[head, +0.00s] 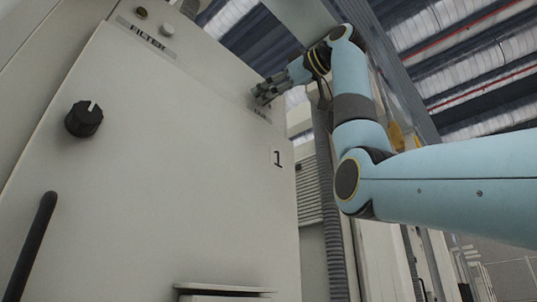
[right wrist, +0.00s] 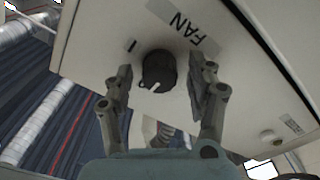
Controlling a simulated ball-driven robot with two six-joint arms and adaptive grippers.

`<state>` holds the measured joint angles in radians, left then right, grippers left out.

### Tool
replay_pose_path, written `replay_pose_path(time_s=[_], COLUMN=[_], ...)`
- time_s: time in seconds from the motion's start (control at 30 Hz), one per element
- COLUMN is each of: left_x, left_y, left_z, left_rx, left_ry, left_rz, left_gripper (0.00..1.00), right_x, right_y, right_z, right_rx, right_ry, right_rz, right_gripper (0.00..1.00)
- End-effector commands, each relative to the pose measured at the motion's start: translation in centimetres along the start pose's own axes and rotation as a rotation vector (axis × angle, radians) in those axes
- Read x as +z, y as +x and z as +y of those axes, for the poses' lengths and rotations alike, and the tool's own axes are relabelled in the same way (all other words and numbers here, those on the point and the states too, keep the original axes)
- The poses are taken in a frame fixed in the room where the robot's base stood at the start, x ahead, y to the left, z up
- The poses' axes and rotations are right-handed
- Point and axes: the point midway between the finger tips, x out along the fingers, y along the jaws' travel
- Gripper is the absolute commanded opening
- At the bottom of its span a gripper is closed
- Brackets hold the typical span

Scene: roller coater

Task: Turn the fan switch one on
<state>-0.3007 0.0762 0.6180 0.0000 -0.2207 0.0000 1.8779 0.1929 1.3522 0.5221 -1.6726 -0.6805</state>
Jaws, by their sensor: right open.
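The fan switch is a black round knob (right wrist: 158,71) with a white pointer mark, on a pale panel beside the label FAN (right wrist: 188,28) and a mark like a 1. In the right wrist view the knob lies between the two open fingers of my right gripper (right wrist: 160,88), with a gap on each side. In the head view my right gripper (head: 265,92) is at the upper right edge of the cabinet front and hides the knob. My left gripper is not in view.
The pale cabinet (head: 170,170) fills the left of the head view. It carries another black knob (head: 84,118), a black handle (head: 30,245), a FILTER label (head: 146,37) and a white button (head: 167,30). A ribbed hose (head: 328,200) runs beside it.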

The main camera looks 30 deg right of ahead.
Motion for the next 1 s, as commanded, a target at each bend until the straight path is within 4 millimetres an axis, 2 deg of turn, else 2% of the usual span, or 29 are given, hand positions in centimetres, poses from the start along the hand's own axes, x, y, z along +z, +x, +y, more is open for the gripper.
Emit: replay_pose_path(time_s=[0.03, 0.13, 0.33, 0.73, 0.77, 1.0], left_x=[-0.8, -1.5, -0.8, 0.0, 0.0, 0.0], left_y=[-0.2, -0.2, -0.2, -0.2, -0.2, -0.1], left_z=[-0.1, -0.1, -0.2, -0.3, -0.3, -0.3], left_rx=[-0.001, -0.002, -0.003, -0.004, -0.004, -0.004], left_ry=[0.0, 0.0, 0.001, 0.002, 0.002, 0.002], left_rz=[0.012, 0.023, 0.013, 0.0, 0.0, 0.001], left_gripper=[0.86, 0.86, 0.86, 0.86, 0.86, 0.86], right_x=[0.0, 0.0, 0.1, 0.1, 0.1, 0.1], right_y=[0.3, 0.5, 0.5, 0.5, 0.5, 0.5], right_z=[0.0, 0.0, 0.0, -0.1, -0.1, -0.1], right_rx=[-0.001, 0.001, 0.001, 0.0, 0.0, 0.0], right_ry=[0.0, 0.0, 0.0, 0.0, 0.0, 0.023], right_rz=[-0.001, 0.0, 0.0, 0.0, 0.0, 0.0], right_gripper=[0.57, 0.57, 0.57, 0.04, 0.02, 0.02])
